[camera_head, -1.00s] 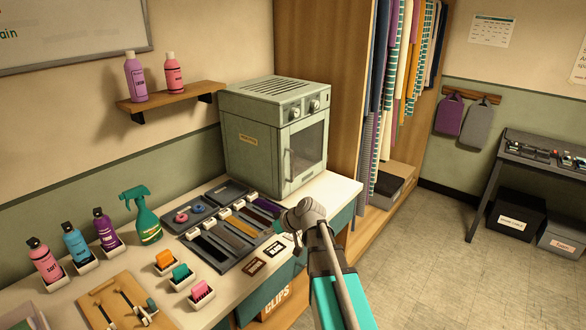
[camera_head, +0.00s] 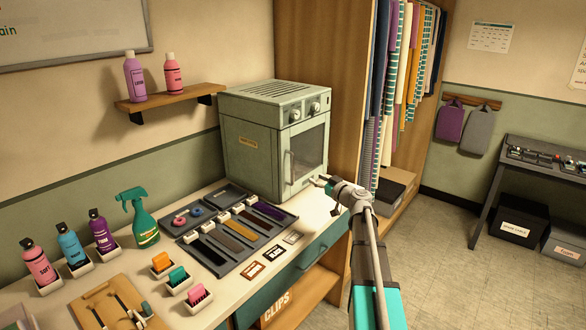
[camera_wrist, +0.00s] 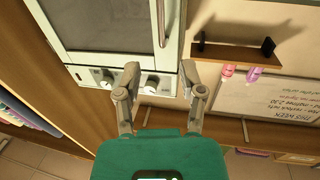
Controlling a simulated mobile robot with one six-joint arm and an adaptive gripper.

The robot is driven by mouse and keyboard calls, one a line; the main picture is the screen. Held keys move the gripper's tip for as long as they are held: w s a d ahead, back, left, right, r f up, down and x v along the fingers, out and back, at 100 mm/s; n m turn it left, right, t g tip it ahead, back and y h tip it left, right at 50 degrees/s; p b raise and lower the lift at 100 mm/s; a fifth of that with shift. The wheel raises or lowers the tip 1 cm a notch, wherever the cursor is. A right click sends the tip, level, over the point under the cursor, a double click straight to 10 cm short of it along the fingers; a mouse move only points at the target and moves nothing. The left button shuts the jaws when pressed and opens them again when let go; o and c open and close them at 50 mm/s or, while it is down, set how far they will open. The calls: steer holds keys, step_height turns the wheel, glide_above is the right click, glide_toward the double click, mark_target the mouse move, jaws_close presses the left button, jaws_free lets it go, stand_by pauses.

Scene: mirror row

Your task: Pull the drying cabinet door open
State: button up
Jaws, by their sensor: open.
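The drying cabinet (camera_head: 250,150) is a grey-green box on the counter, with vents on top and two knobs. Its door (camera_head: 308,150) has a dark window and looks shut, with a vertical handle (camera_head: 287,168) on the left edge. My gripper (camera_head: 318,181) is in front of the door's lower part, open and apart from the handle. In the wrist view, which is upside down, the open fingers (camera_wrist: 160,76) show empty, with the handle (camera_wrist: 161,22) beyond them, roughly in line with the gap.
A tray of combs and swatches (camera_head: 225,233) and several tags lie on the counter (camera_head: 325,215) left of my arm. A tall wooden closet (camera_head: 315,50) with hanging fabrics stands close right of the cabinet. A spray bottle (camera_head: 143,220) stands farther left.

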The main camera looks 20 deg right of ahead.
steer(key=shift+a, duration=0.1)
glide_above(293, 182)
steer(key=shift+w, duration=0.3)
stand_by(0.7)
jaws_close()
stand_by(0.3)
